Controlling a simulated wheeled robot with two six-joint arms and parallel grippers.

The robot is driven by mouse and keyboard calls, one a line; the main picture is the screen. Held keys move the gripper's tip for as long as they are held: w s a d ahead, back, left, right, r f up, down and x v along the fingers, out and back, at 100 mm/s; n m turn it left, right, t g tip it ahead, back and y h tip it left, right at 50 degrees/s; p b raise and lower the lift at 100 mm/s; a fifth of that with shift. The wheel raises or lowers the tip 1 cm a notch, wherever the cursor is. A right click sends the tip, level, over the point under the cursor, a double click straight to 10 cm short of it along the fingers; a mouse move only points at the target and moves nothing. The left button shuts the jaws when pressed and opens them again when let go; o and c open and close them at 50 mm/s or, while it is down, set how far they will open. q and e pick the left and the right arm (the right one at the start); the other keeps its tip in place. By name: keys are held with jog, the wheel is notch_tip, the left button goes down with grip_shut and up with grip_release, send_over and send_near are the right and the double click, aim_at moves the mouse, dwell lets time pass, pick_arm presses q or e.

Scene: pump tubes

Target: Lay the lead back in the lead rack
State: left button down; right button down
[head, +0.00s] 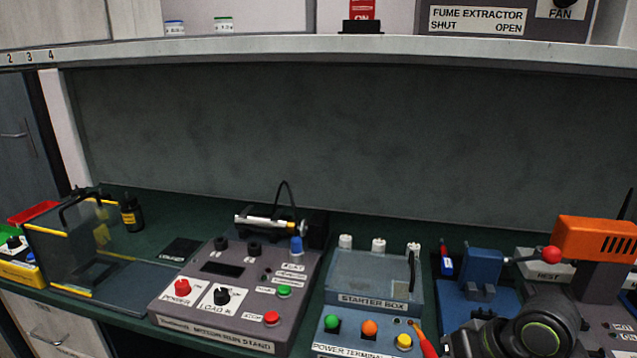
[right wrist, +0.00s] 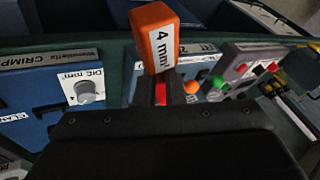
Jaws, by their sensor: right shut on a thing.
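My right gripper (right wrist: 162,103) is shut on a red part with an orange block (right wrist: 157,38) above it, marked "4 mm²". I take this to be the lead; the rest of it is hidden by the dark gripper body. In the head view, a slim orange and red piece (head: 427,345) shows at the bottom edge, beside my dark right arm, probably the same thing. I cannot pick out the lead rack in either view. My left gripper is not in view.
The starter box (head: 372,298) and power terminal (head: 345,346) stand left of my right arm. The motor run stand (head: 190,300) is farther left. A blue crimper (head: 482,267) and an orange tool (head: 590,240) stand at the right. A shelf (head: 340,48) spans above.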

jog(key=shift+a+r, duration=0.35)
jog(key=shift+a, duration=0.2)
jog(key=shift+d+f, duration=0.2)
jog(key=shift+d, duration=0.05)
jog(key=s+d+f+m+h+b, duration=0.1)
jog(key=d+f+m+b, duration=0.1)
jog(key=d, duration=0.5)
jog(key=d+f+m+t+b, duration=0.1)
jog(key=d+f+m+b, duration=0.1)
jog(key=d, duration=0.5)
jog(key=f+b, duration=0.1)
jog(key=b, duration=0.1)
jog(key=shift+s+d+f+h+b, duration=0.35)
jog(key=shift+s+d+f+h, duration=0.05)
